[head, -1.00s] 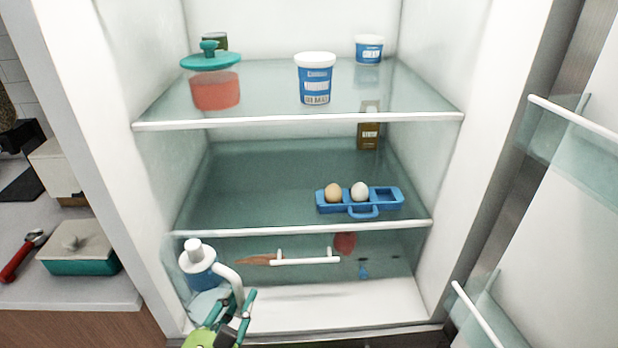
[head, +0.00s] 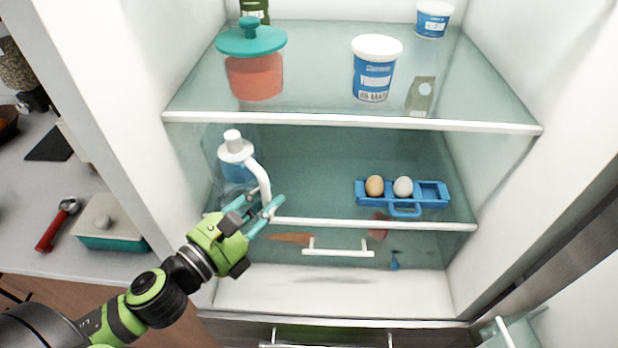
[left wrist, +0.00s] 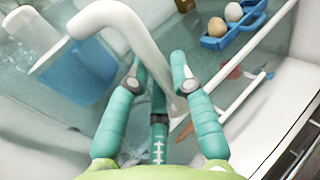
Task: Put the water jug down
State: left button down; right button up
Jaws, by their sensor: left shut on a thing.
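The water jug (head: 236,168), clear with blue water, a white cap and a white handle, is upright at the left of the fridge's middle shelf (head: 330,212). I cannot tell if its base touches the glass. My left gripper (head: 272,206) is shut on the lower part of the jug's handle, at the shelf's front edge. In the left wrist view the white handle of the jug (left wrist: 75,68) runs down between the teal fingers of the gripper (left wrist: 165,75). My right gripper is not in view.
A blue egg tray (head: 433,193) with two eggs sits to the right on the middle shelf. The upper shelf holds a teal-lidded red jar (head: 254,77) and a blue-white tub (head: 375,70). The fridge's side wall is close left of the jug. Shelf space between jug and tray is clear.

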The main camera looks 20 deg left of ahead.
pick_arm(q)
jog(key=w+d+f+p, duration=0.1)
jog(key=w+d, duration=0.1)
jog(key=w, duration=0.3)
jog(key=w+d+f+p, duration=0.1)
jog(key=w+f, duration=0.1)
jog(key=w, duration=0.4)
jog(key=shift+w+d+f+p, duration=0.15)
jog(key=shift+w+d+p, duration=0.05)
jog(key=shift+d+p, duration=0.15)
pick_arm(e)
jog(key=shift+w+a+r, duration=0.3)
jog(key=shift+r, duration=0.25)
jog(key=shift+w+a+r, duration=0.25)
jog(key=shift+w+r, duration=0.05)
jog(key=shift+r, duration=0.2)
pick_arm(q)
jog(key=shift+f, duration=0.2)
jog(key=c, duration=1.1)
grip_release()
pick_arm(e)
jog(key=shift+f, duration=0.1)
